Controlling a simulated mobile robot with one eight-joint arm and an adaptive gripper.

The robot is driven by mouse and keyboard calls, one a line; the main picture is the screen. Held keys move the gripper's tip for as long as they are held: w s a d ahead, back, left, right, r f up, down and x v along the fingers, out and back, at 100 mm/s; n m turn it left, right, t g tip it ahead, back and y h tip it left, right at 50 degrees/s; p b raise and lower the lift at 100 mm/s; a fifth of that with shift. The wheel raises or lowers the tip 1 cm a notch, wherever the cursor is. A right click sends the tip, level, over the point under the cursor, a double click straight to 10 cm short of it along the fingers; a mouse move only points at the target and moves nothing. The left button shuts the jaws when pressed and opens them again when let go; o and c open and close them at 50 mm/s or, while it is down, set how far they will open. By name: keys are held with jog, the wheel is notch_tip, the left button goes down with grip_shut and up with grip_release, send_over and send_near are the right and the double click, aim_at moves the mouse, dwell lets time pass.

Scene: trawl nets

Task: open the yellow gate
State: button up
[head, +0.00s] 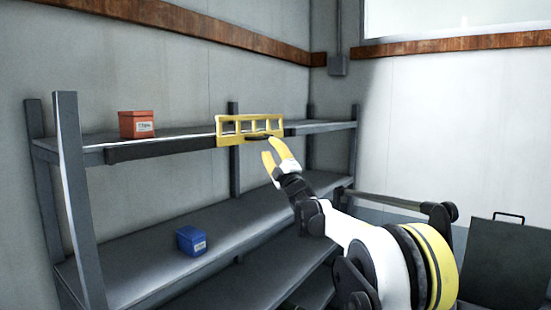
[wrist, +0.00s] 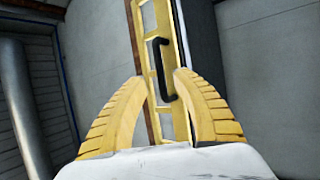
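The yellow gate (head: 250,118) is a barred frame on the front edge of the upper shelf, near its middle. It looks closed, upright along the edge. A black handle (head: 257,138) sits on its lower front. My gripper (head: 271,147) is open and empty, just in front of the gate, a little right of and below the handle. In the wrist view the gate (wrist: 180,122) runs up the picture, and the black handle (wrist: 154,68) shows beyond and between the spread fingertips (wrist: 160,78). I cannot tell whether a finger touches the gate.
A red box (head: 136,125) stands on the upper shelf (head: 180,138), left of the gate. A blue box (head: 191,241) sits on the lower shelf (head: 135,280). Grey posts (head: 80,200) hold the rack. A dark panel with a handle (head: 508,262) stands at lower right.

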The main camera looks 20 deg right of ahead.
jog(key=v, duration=0.5)
jog(key=shift+s+f, duration=0.15)
jog(key=shift+s, duration=0.15)
jog(key=shift+f, duration=0.1)
jog(key=s+a+f+m+g+h+b, duration=0.1)
jog(key=s+a+f+m+g+b, duration=0.2)
jog(key=s+f+b, duration=0.9)
jog(key=s+a+f+m+g+h+b, duration=0.1)
jog(key=s+a+f+m+g+b, duration=0.3)
jog(key=f, duration=3)
jog(key=s+a+f+m+g+h+b, duration=0.1)
jog(key=s+a+f+m+g+b, duration=0.2)
jog(key=s+f+m+g+b, duration=0.6)
jog(key=s+f+b, duration=0.6)
jog(key=s+f, duration=0.1)
jog(key=s, duration=0.5)
jog(key=s+f+m+b, duration=0.1)
jog(key=s+f+b, duration=0.5)
jog(key=s, duration=0.7)
jog(key=shift+s+a+f+g+h+b, duration=0.2)
jog(key=shift+f+g+h+b, duration=0.15)
jog(key=shift+f, duration=0.4)
